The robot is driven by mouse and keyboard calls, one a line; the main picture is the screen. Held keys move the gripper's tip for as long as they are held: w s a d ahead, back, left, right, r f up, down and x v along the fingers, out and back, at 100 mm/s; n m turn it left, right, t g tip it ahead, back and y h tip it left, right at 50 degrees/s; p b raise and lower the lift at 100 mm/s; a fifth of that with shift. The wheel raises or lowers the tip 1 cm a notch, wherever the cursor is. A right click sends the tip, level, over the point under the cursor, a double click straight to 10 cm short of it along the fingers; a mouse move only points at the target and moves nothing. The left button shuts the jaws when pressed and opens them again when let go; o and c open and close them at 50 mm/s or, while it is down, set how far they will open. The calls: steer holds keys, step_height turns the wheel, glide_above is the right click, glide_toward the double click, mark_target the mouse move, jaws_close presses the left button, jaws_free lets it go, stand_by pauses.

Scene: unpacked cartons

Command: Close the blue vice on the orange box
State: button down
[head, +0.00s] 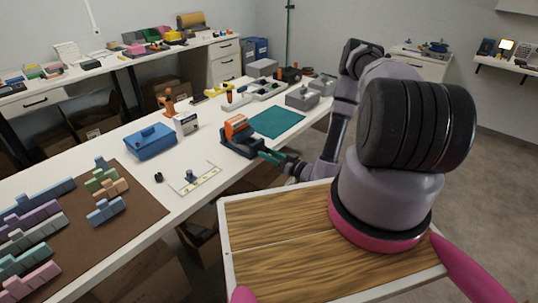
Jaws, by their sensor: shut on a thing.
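The blue vice (240,147) stands near the front edge of the white workbench and looks dark blue. The orange box (236,127) sits upright in its top, between the jaws. At this size I cannot tell whether both jaws touch the box. My gripper (273,157) reaches in from the right, at the near right end of the vice, and is shut on a part of the vice there. The exact part in its fingers is too small to make out.
A teal mat (277,121) lies just behind the vice. A blue toolbox (151,141) and a white box (187,123) stand to its left. A pale bracket plate (194,180) lies in front, left of my gripper. A brown mat (110,225) holds several coloured blocks.

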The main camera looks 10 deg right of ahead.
steer(key=shift+f, duration=0.15)
steer(key=shift+c, duration=1.9)
jaws_free()
steer(key=shift+s+d, duration=0.1)
steer(key=v, duration=1)
steer(key=shift+s+d, duration=0.15)
steer(key=shift+s, duration=0.1)
